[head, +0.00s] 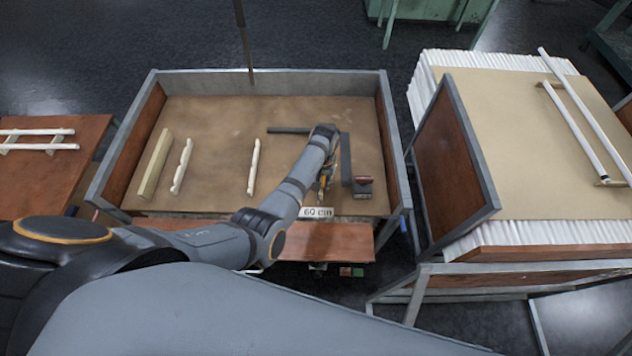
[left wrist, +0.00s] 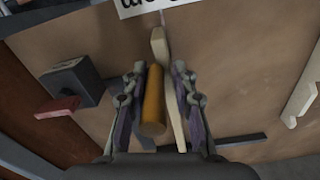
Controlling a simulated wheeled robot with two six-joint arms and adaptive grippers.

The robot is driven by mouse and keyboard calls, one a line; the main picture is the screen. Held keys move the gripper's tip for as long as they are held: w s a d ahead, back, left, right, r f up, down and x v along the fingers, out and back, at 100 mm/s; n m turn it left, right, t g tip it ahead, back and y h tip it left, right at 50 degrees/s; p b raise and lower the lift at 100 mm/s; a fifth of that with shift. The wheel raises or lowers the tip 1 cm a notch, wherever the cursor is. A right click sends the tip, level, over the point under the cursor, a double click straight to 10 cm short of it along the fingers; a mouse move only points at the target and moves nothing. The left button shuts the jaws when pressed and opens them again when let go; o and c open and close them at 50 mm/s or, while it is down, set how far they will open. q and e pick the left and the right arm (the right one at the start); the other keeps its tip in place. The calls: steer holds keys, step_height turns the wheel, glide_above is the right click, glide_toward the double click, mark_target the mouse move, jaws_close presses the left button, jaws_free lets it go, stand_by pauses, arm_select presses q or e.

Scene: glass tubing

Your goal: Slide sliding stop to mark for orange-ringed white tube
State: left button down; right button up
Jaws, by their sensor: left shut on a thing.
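My left gripper (head: 325,176) reaches down over the brown workbench top (head: 215,135), near its front right. In the left wrist view my left gripper (left wrist: 159,85) is shut on an upright orange cylinder (left wrist: 153,100), which looks like a knob. A pale wooden strip (left wrist: 160,45) lies beside the cylinder, between the fingers. I cannot tell how cylinder and strip are joined. Part of the orange piece (head: 321,184) shows in the head view below the gripper. A label (head: 317,212) reading "60 cm" stands at the front edge. No orange ring can be made out on any tube.
A dark block with a red pad (head: 363,187) stands right of my left gripper, near a dark bar (head: 346,160). Notched pale rests (head: 254,167) stand to the left. White tubes lie on the left table (head: 40,131) and right stack (head: 585,130). The bench has raised walls.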

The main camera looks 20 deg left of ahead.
arm_select(q)
steer(key=shift+d, duration=0.15)
arm_select(e)
steer(key=shift+d, duration=0.25)
arm_select(q)
steer(key=c, duration=1.3)
jaws_free()
steer(key=shift+w+d, duration=0.1)
steer(key=shift+d, duration=0.05)
arm_select(e)
steer(key=shift+w+d, duration=0.1)
steer(key=shift+d, duration=1.1)
arm_select(q)
steer(key=shift+o, duration=0.2)
arm_select(e)
steer(key=shift+a, duration=0.6)
arm_select(q)
steer(key=shift+r, duration=0.2)
arm_select(e)
steer(key=shift+a, duration=0.1)
arm_select(q)
step_height(320, 180, up, 7)
